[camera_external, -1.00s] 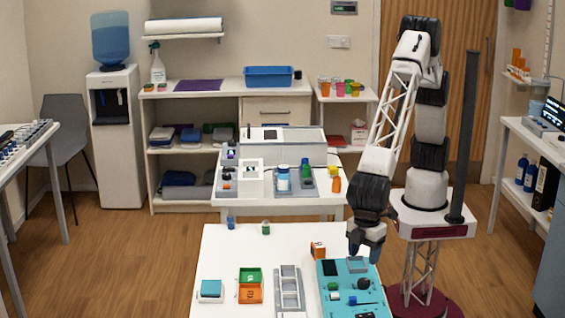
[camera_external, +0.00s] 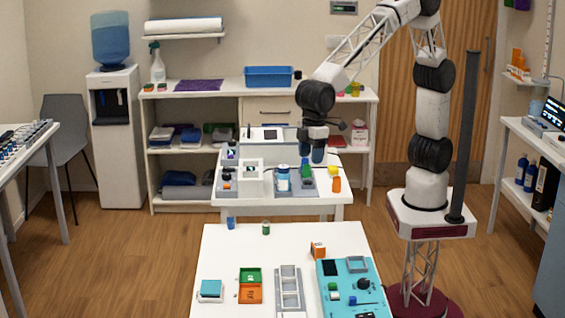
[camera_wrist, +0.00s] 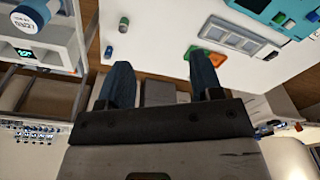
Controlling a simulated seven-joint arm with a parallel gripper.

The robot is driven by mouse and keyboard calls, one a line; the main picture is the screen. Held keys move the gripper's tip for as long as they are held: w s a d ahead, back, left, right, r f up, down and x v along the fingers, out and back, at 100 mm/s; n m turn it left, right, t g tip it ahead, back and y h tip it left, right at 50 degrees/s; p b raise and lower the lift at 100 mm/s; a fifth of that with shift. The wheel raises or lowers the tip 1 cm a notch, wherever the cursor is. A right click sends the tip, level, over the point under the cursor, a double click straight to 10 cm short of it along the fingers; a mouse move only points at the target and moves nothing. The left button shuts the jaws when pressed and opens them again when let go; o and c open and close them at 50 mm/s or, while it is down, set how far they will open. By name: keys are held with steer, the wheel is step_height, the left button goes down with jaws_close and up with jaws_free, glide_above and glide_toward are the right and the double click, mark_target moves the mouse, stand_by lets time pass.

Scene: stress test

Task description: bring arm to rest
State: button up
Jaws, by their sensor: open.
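My gripper (camera_external: 312,151) hangs above the right part of the small back table (camera_external: 330,207) in the external view. Its blue-grey fingers point down, near a green-and-blue item (camera_external: 306,172). In the wrist view my gripper (camera_wrist: 162,85) shows two separated fingers with nothing held between them. My arm is bent at the elbow and reaches left from its stand. Whether a fingertip touches anything on the back table cannot be told.
The front white table (camera_external: 245,238) holds a teal board (camera_external: 325,300), a grey tray (camera_external: 288,290), green and orange bins (camera_external: 250,275) and an orange box (camera_external: 318,249). A shelf unit (camera_external: 200,95) with a blue tub (camera_external: 268,76) stands behind. The front table's upper left is mostly clear.

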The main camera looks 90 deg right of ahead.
steer(key=s+d+r+m+t, duration=0.1)
steer(key=s+d+r+m, duration=0.2)
steer(key=d, duration=1.2)
steer(key=s+d+r, duration=0.3)
steer(key=s+d, duration=0.1)
steer(key=d, duration=1.1)
steer(key=s+d+f+m, duration=0.3)
steer(key=s+d, duration=1.5)
steer(key=shift+s+d+t+h, duration=0.15)
steer(key=shift+s+t+h, duration=0.1)
steer(key=shift+t+h, duration=0.15)
